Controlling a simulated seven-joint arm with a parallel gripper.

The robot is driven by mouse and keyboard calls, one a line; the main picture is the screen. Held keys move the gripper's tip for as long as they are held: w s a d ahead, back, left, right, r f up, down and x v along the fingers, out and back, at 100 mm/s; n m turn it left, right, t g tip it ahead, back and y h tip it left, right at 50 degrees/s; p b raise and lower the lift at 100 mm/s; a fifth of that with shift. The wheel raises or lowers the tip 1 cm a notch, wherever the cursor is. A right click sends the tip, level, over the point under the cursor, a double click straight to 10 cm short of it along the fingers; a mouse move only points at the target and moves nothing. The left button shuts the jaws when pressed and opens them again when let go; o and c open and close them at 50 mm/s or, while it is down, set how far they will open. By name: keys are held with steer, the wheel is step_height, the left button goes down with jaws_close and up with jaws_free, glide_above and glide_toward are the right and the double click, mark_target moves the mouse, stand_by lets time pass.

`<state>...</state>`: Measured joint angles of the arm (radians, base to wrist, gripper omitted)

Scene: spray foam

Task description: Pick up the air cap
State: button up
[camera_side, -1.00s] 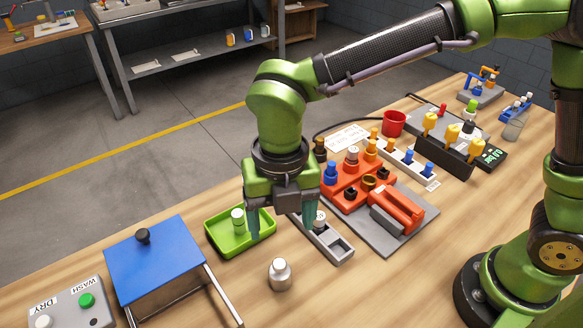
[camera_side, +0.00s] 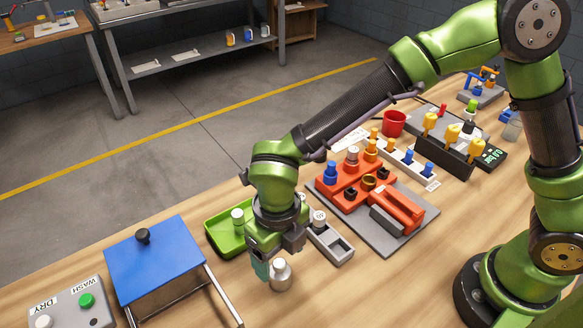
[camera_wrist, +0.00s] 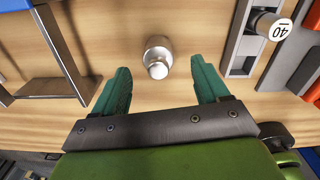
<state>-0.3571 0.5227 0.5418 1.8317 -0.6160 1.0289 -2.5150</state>
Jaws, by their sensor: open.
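A small silver metal piece, which looks like the air cap (camera_side: 281,276), stands upright on the bare wood table. In the wrist view the air cap (camera_wrist: 158,57) is near the top middle, just ahead of the space between my fingertips. My gripper (camera_side: 271,265) is low over the table, right by the air cap. Its teal fingers are spread wide and nothing is between them in the wrist view (camera_wrist: 160,72). In the side view one finger shows left of the cap and the other is hard to make out.
A grey slotted holder (camera_side: 338,250) with a cap marked 40 stands to the right. A blue-topped stand (camera_side: 155,262) is to the left. Bare table lies in front.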

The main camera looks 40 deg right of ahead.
mark_target(281, 273)
steer(key=f, duration=0.6)
steer(key=shift+s+a, duration=0.1)
steer(key=shift+s, duration=0.15)
steer(key=shift+r, duration=0.1)
steer(key=c, duration=1.1)
